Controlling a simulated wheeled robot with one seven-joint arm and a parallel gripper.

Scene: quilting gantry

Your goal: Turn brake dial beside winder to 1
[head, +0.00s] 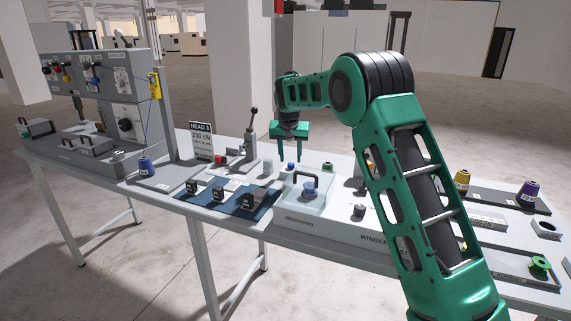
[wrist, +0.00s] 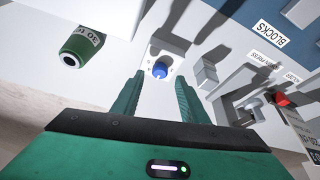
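The white winder base (head: 330,232), marked WINDER along its front, stands at the middle right of the table. A clear cover with a dark handle (head: 306,183) and a small dark knob (head: 360,210) are on it. A small round blue part (head: 290,166) is behind the cover, under my gripper (head: 289,150). In the wrist view this blue part (wrist: 160,70) is on a small pale mount, ahead of my fingertips. My gripper is open and empty, above the table. I cannot tell for sure which part is the brake dial; no dial numbers are readable.
A green labelled spool (wrist: 75,50) is left of my gripper in the wrist view. A lever press (head: 250,140) and a HEAD 3 sign (head: 201,141) stand to the left. A blue mat (head: 225,200) carries several dark blocks. More spools, such as a purple one (head: 528,194), are at right.

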